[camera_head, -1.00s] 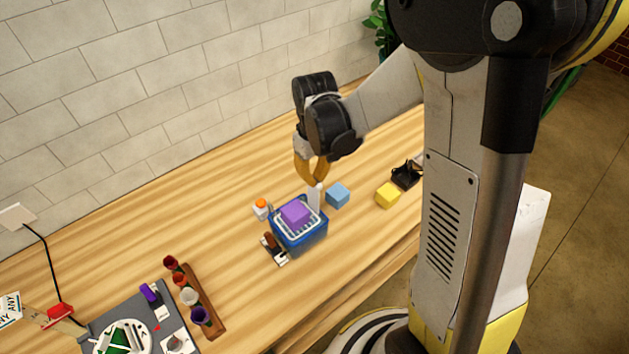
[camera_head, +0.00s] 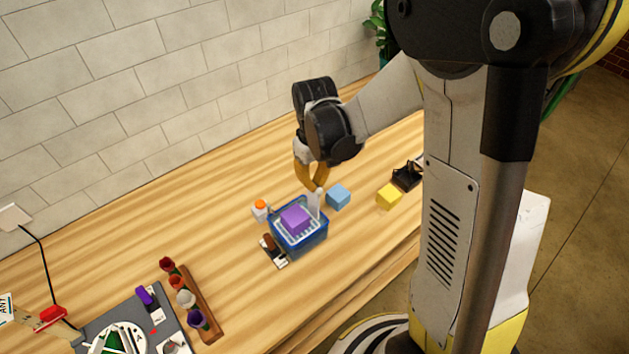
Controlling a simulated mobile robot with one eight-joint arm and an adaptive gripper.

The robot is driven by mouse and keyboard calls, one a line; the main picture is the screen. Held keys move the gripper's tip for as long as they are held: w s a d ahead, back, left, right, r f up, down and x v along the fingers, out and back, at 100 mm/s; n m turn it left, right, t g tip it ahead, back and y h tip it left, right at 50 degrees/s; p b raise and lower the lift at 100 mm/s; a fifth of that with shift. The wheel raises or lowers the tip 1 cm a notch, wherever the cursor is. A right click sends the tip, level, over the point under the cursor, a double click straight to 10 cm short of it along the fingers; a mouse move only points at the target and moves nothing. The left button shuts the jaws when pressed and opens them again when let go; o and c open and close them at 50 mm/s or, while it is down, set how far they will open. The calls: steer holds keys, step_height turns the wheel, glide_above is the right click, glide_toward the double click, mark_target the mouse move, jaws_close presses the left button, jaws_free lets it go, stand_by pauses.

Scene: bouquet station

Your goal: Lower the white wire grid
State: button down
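The white wire grid (camera_head: 284,231) sits inside the blue basin (camera_head: 312,243), with a purple block (camera_head: 295,217) on it. The grid's white upright handle (camera_head: 314,205) rises at the basin's back right. My gripper (camera_head: 315,187) points down at the top of this handle, and its yellow fingers are drawn together there. It appears shut on the handle's top, though the contact is small in view. The grid's underside and the basin's floor are hidden.
A light blue block (camera_head: 338,197) and a yellow block (camera_head: 389,196) stand to the right. A white bottle with an orange cap (camera_head: 260,210) is close to the basin's left. A wooden rack (camera_head: 203,312) with several coloured flowers stands at front left. The back of the table is clear.

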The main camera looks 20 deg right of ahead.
mark_target(315, 195)
steer(key=shift+f+b, duration=0.6)
steer(key=shift+f, duration=0.3)
steer(key=shift+f+b, duration=0.85)
steer(key=shift+b, duration=0.1)
steer(key=shift+f, duration=0.15)
steer(key=shift+f+b, duration=0.75)
steer(key=shift+b, duration=0.1)
steer(key=shift+r+p, duration=1.85)
steer(key=shift+r, duration=0.85)
steer(key=shift+b, duration=0.3)
